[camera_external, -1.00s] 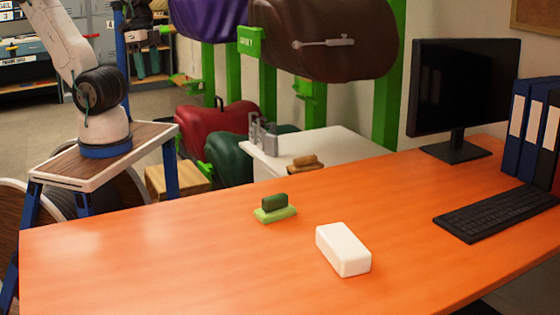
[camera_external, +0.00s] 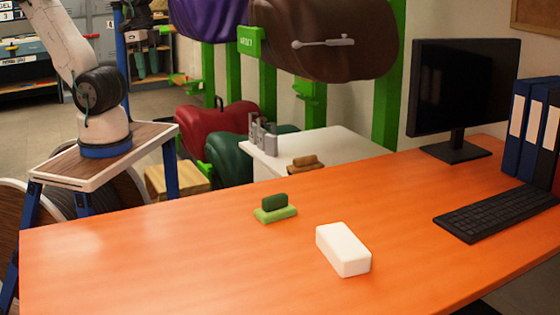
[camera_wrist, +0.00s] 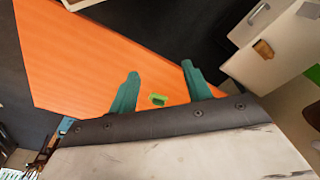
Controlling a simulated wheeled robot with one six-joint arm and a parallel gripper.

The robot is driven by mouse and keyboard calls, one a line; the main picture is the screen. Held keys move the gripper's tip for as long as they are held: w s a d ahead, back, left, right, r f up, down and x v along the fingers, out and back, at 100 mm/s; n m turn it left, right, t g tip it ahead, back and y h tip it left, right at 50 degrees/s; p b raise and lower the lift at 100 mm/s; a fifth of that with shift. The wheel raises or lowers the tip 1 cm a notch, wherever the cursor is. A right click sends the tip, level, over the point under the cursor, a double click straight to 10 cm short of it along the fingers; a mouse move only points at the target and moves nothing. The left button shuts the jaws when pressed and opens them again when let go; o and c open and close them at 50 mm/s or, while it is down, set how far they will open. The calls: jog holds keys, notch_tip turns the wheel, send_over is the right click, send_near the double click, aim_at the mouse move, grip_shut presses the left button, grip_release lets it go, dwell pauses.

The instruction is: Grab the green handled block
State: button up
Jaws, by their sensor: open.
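The green handled block (camera_external: 275,208) sits on the orange table (camera_external: 130,258), a light green base with a darker green handle on top. It also shows small in the wrist view (camera_wrist: 158,99), between my gripper's fingers in the picture but well beyond them. My gripper (camera_wrist: 158,75) has two teal fingers, spread apart and with nothing between them.
A white block (camera_external: 343,249) lies on the table to the right of and nearer than the green block. A keyboard (camera_external: 498,212), monitor (camera_external: 462,95) and blue binders (camera_external: 530,130) fill the table's right end. A white side table (camera_external: 320,146) with a brown handled block stands behind. The table's left part is clear.

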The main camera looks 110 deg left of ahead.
jog(key=n+g, duration=0.2)
jog(key=n, duration=0.7)
send_over(275, 196)
jog(key=f, duration=2.1)
jog(key=shift+s+a+f, duration=0.2)
jog(key=shift+s+f, duration=0.2)
jog(key=shift+w+r+n+t, duration=0.1)
jog(key=shift+w+n+t, duration=0.05)
jog(key=shift+n+t, duration=0.15)
jog(key=shift+f+n, duration=0.3)
jog(key=shift+f, duration=0.25)
jog(key=f, duration=0.6)
jog(key=shift+w+d+f, duration=0.1)
jog(key=shift+w+f, duration=0.15)
jog(key=shift+f, duration=0.15)
grip_shut()
